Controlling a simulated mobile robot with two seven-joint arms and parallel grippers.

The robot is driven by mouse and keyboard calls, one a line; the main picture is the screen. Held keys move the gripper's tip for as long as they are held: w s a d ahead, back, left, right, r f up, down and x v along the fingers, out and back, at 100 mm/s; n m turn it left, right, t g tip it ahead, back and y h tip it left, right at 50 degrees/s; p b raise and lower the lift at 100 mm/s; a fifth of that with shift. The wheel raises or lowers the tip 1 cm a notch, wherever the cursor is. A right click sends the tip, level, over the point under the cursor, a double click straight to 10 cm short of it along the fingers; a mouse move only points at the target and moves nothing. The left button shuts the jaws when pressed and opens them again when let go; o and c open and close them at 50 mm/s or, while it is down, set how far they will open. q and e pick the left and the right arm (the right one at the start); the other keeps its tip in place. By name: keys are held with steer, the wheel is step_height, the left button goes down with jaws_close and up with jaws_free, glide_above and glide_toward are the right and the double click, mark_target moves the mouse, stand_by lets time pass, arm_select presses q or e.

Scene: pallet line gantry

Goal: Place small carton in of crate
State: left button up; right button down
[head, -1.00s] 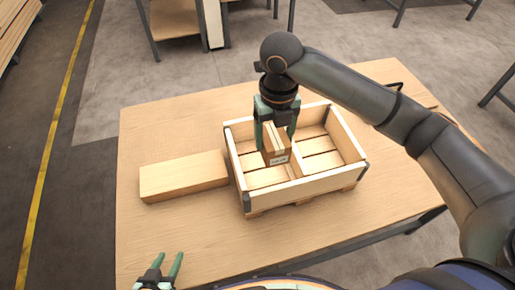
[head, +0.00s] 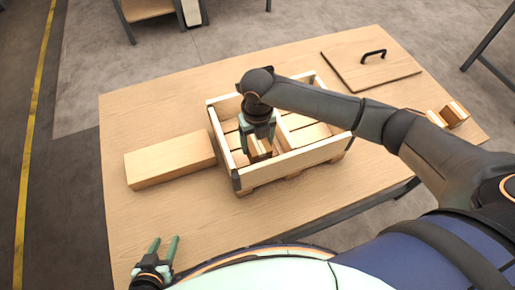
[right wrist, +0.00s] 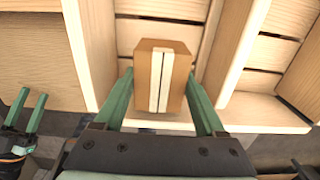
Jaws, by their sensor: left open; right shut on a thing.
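The small carton (head: 259,151) is brown with a pale tape strip. My right gripper (head: 258,140) is shut on it, and the carton is inside the left compartment of the wooden crate (head: 300,161). In the right wrist view the carton (right wrist: 160,80) sits between the two green fingers (right wrist: 161,92), with crate walls on both sides. Whether its underside touches the crate floor I cannot tell. My left gripper (head: 160,250) is open and empty at the table's front left; it also shows in the right wrist view (right wrist: 24,110).
A long wooden block (head: 170,160) lies left of the crate. A flat wooden lid or board with a black handle (head: 370,60) lies at the back right of the table (head: 130,215). The table front is clear.

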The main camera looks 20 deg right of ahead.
mark_target(258, 142)
steer(key=shift+f, duration=1.75)
steer(key=shift+f, duration=0.15)
jaws_free()
step_height(258, 142, up, 12)
steer(key=shift+r+p, duration=0.15)
steer(key=shift+p, duration=0.15)
